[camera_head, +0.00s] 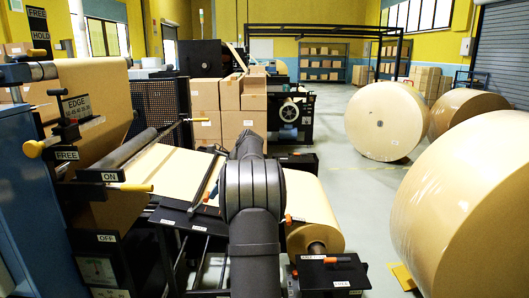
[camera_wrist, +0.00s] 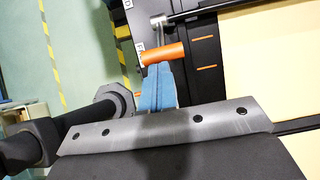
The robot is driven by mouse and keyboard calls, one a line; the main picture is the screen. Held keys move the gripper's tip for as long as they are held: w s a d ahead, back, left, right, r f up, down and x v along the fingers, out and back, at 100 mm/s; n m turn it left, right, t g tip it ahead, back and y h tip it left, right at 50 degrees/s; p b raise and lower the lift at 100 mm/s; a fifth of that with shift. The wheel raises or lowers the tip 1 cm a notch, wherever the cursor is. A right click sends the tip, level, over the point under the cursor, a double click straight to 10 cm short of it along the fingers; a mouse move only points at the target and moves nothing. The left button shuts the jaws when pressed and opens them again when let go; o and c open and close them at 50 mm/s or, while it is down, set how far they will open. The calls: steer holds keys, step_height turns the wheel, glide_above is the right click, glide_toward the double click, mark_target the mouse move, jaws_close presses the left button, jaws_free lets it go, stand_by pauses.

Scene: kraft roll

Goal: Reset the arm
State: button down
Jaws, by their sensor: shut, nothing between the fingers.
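My arm (camera_head: 252,190) stands dark in the middle of the head view, and my gripper is hidden there. In the wrist view, the blue fingers of my gripper (camera_wrist: 158,72) are together with nothing held between them. Their tips are close to an orange cylindrical handle (camera_wrist: 164,53); I cannot tell whether they touch it. A dark metal plate with holes crosses the lower part of that view, in front of the finger bases.
The kraft roll (camera_head: 311,215) lies in the machine behind my arm, with paper web (camera_head: 168,166) to its left. Yellow-handled levers (camera_head: 132,187) stand at left. Large rolls (camera_head: 464,205) stand at right. Open floor (camera_head: 350,185) lies between. Yellow-striped floor (camera_wrist: 60,60) shows in the wrist view.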

steer(key=f+y, duration=0.1)
steer(key=f, duration=0.1)
steer(key=d+f+y, duration=0.1)
steer(key=y, duration=0.1)
steer(key=d+f+y, duration=0.1)
steer(key=f+y, duration=0.1)
steer(key=shift+f, duration=0.3)
steer(key=shift+s+d+f+y, duration=0.1)
steer(key=shift+d+f+y, duration=0.1)
steer(key=shift+f+y, duration=0.3)
steer(key=shift+a, duration=0.1)
steer(key=c, duration=2)
jaws_free()
steer(key=o, duration=1.5)
steer(key=d+r, duration=0.2)
steer(key=d, duration=0.1)
steer(key=d+r+n, duration=0.1)
steer(key=d+r, duration=0.1)
steer(key=d, duration=0.2)
steer(key=d+r+n, duration=0.1)
steer(key=d+r, duration=0.1)
steer(key=d, duration=0.2)
steer(key=shift+w+d+r+y, duration=0.15)
steer(key=shift+w+r+y, duration=0.15)
steer(key=shift+w, duration=0.1)
steer(key=shift+o, duration=0.2)
steer(key=x, duration=1.6)
steer(key=shift+a+f, duration=0.15)
steer(key=shift+a, duration=0.25)
steer(key=c, duration=1.3)
